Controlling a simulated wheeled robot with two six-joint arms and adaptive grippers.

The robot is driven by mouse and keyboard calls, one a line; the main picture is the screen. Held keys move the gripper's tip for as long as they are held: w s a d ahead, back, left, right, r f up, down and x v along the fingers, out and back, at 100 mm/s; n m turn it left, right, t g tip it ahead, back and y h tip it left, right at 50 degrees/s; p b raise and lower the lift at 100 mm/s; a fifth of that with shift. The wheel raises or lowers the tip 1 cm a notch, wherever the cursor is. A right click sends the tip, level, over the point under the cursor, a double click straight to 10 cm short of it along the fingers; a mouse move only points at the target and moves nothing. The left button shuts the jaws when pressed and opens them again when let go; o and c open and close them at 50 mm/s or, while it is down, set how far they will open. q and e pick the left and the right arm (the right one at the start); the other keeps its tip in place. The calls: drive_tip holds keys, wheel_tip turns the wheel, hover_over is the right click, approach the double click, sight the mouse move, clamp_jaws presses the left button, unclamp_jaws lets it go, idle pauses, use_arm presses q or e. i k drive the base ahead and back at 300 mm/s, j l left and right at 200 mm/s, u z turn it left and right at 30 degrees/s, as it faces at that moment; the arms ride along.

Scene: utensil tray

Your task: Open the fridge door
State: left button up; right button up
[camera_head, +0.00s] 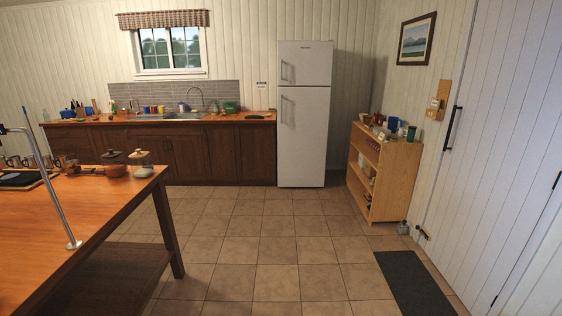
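A tall white fridge (304,135) stands against the far wall, a little right of the middle. It has a small upper door (308,63) and a larger lower door (305,140), and both look shut. Each door has a vertical bar handle on its left side, the upper handle (284,71) and the lower handle (283,110). Neither of my grippers shows in the head view, so I cannot see their state.
A wooden island table (60,215) fills the left foreground. Dark wooden cabinets (190,153) adjoin the fridge on its left. A low bookshelf (395,175) stands to its right. A dark mat (412,282) lies near the white door (490,150). The tiled floor (265,240) before the fridge is clear.

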sight(303, 112)
drive_tip(key=i, duration=5.75)
drive_tip(key=u, duration=0.55)
drive_tip(key=i, duration=0.05)
